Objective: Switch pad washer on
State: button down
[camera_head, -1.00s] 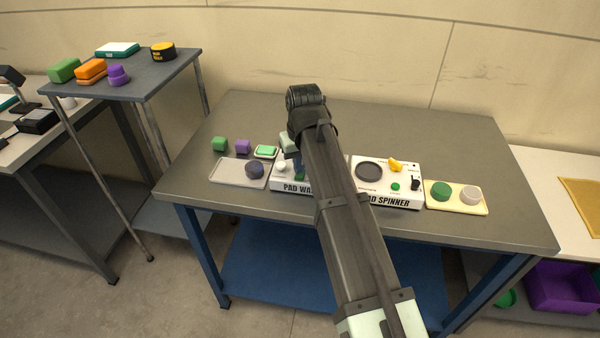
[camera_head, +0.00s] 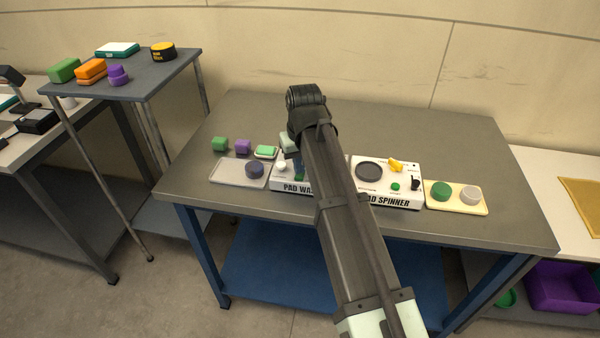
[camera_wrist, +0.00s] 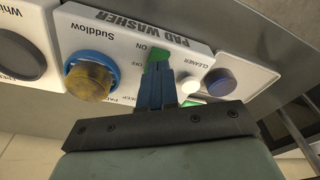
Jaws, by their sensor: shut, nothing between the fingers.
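The pad washer (camera_head: 284,186) is a white box with its name on the front; my arm hides much of it in the head view. In the wrist view the pad washer (camera_wrist: 190,35) appears upside down. Its green switch (camera_wrist: 157,57) sits beside the ON and OFF labels. My gripper (camera_wrist: 166,78) has its blue fingers together, empty, with the tips at the switch. I cannot tell whether they touch it or which way it is set. A blue-ringed yellow-brown knob (camera_wrist: 88,82) and a white knob (camera_wrist: 187,84) are on either side.
The pad spinner (camera_head: 398,202) stands right of the washer. A grey tray (camera_head: 226,172) with a dark round pad (camera_head: 254,170) is at left. A cream tray (camera_head: 465,207) holds two round pads at right. The back of the table (camera_head: 420,125) is clear.

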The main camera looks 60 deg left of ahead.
aim_at(300, 176)
jog(key=shift+f, duration=0.8)
dwell(0.7)
jog(key=shift+r, duration=3.55)
